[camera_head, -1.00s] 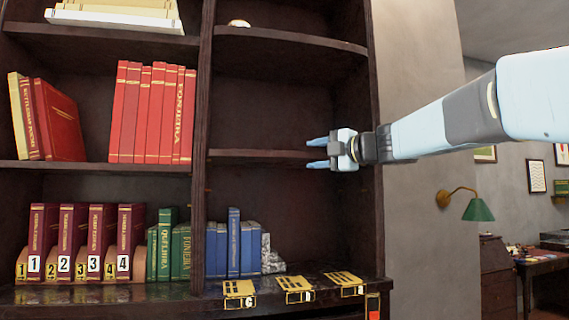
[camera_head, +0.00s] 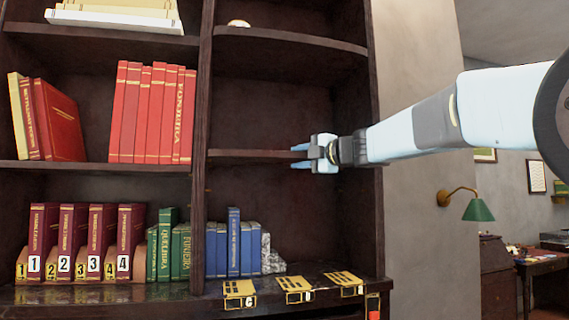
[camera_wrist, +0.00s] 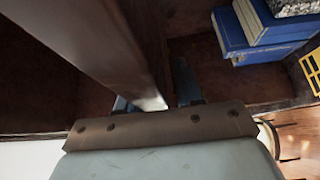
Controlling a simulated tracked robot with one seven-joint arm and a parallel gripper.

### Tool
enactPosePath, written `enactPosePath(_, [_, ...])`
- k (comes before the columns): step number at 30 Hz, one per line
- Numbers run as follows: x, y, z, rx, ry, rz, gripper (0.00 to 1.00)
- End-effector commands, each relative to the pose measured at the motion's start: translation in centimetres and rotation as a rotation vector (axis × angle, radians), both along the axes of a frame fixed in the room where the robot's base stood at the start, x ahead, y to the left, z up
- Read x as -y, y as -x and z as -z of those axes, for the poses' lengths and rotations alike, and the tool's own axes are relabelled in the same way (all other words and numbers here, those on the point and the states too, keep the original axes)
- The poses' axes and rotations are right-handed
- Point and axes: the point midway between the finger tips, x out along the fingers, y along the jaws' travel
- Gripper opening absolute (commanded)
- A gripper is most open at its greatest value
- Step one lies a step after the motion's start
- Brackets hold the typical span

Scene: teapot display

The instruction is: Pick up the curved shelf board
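The curved shelf board (camera_head: 250,155) is a thin dark brown board in the right bay of the bookcase, about halfway up. Its left end is at the upright divider. In the wrist view the board (camera_wrist: 125,45) runs down from the top toward my gripper (camera_wrist: 156,95). My gripper (camera_head: 301,156) is at the board's right part, with one light-blue finger above it and one below. The fingers are apart, and a narrow gap shows beside the board in the wrist view. Whether either finger touches the board is hard to tell.
Blue books (camera_head: 232,248) and a grey stone-like block (camera_head: 271,254) stand on the lower shelf. Yellow plates (camera_head: 240,292) lie along the front ledge. A fixed shelf (camera_head: 290,40) is above. The divider (camera_head: 200,130) stands left; red books (camera_head: 150,115) are beyond it.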

Motion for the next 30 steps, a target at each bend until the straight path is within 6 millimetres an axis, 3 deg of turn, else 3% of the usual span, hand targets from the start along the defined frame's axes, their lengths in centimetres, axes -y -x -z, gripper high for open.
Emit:
enactPosePath(11, [-0.01, 0.00, 0.09, -0.001, 0.001, 0.000, 0.00])
enactPosePath(30, [-0.07, -0.05, 0.33, -0.005, 0.002, -0.002, 0.00])
